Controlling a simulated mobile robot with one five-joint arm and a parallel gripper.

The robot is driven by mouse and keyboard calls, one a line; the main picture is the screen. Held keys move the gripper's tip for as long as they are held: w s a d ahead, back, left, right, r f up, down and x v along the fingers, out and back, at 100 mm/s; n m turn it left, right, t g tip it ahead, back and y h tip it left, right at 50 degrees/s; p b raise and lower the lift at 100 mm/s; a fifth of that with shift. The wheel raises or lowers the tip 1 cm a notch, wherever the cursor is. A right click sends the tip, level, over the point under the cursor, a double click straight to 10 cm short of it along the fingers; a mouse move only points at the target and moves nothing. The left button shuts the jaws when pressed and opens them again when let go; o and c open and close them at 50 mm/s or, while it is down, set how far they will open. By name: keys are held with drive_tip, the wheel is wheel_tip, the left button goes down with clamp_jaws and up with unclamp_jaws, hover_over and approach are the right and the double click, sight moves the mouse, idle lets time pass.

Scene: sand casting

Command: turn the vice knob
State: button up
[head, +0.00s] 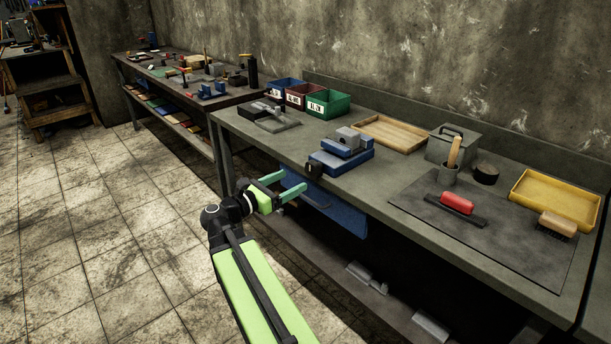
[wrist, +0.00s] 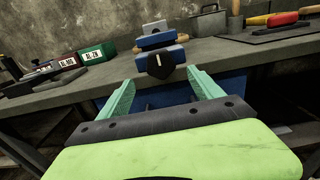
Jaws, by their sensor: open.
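The blue vice (head: 342,160) stands on the grey workbench near its front edge, with a grey block at its jaws. Its round black knob (head: 313,169) faces the front of the bench. In the wrist view the knob (wrist: 161,64) shows a pale, nearly upright mark, and the vice body (wrist: 158,41) is behind it. My gripper (head: 290,187) is open and empty, with green fingers, in front of the bench edge and apart from the knob. In the wrist view the knob appears beyond and above the gap between my fingertips (wrist: 160,82).
Blue, red and green bins (head: 328,105) stand at the back of the bench (head: 262,142). A wooden tray (head: 391,132) lies behind the vice. A blue drawer (head: 325,203) with a handle is under the bench top near my gripper. Tiled floor (head: 110,220) is clear at left.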

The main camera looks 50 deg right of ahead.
sight(310, 171)
drive_tip(key=d, duration=0.7)
drive_tip(key=shift+s+d, duration=0.3)
drive_tip(key=shift+d, duration=0.1)
drive_tip(key=shift+c, duration=0.3)
drive_tip(key=c, duration=1.2)
drive_tip(key=shift+a, duration=0.35)
drive_tip(key=shift+c, duration=0.6)
drive_tip(key=shift+d, duration=0.3)
drive_tip(key=shift+m, duration=0.3)
